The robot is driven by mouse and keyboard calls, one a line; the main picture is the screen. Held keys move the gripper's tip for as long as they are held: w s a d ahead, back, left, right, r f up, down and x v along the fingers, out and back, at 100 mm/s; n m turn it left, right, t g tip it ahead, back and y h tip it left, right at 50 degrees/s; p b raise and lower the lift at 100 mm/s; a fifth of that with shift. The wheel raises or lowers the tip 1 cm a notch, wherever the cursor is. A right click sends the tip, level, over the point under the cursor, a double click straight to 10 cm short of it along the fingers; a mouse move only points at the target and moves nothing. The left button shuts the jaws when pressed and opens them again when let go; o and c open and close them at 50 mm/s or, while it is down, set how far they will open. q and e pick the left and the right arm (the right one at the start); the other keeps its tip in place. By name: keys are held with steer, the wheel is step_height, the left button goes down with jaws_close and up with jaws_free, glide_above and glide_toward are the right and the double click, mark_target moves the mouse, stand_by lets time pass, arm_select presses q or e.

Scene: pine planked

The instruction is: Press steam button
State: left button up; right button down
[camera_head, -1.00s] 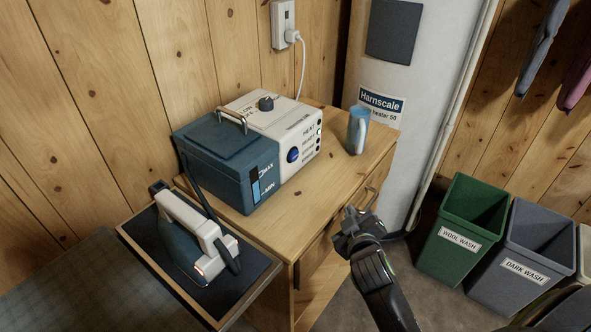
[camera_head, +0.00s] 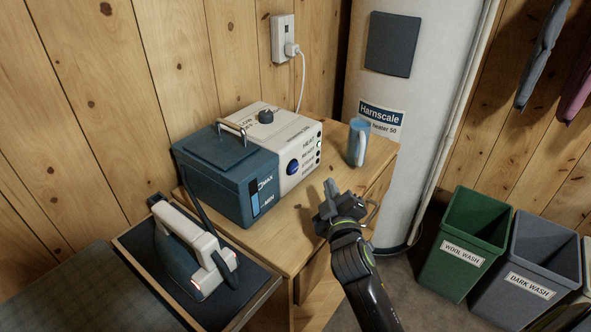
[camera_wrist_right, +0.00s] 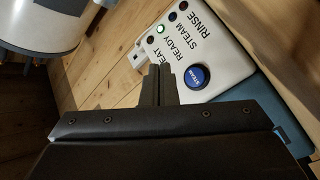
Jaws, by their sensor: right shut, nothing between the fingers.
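The steam station (camera_head: 240,165) is a blue and white box on the wooden cabinet. Its round blue steam button (camera_head: 293,167) is on the white front panel, beside the printed words and small lamps. My right gripper (camera_head: 329,196) is shut and empty, in front of and to the right of the panel, apart from the button. In the right wrist view its closed fingertips (camera_wrist_right: 158,72) point toward the panel, left of the button. My left gripper is not in view.
An iron (camera_head: 192,248) rests on a dark pad at lower left. Green (camera_head: 463,243) and grey (camera_head: 528,265) bins stand on the floor at right. A white heater tank rises behind.

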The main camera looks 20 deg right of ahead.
mark_target(295, 168)
steer(key=w+a, duration=0.1)
steer(key=w+b, duration=0.1)
steer(key=w, duration=0.1)
steer(key=w+a, duration=0.1)
steer(key=shift+w+a+f+b, duration=0.1)
steer(key=shift+w+a+b, duration=0.05)
steer(key=shift+a+b, duration=0.15)
steer(key=shift+w+a, duration=0.4)
steer(key=shift+w, duration=0.35)
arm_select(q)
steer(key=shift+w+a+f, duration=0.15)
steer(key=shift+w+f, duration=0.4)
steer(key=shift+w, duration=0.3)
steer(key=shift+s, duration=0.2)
arm_select(e)
steer(key=shift+w, duration=0.1)
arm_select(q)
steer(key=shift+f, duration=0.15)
arm_select(e)
steer(key=shift+w+a, duration=0.25)
steer(key=shift+w, duration=0.1)
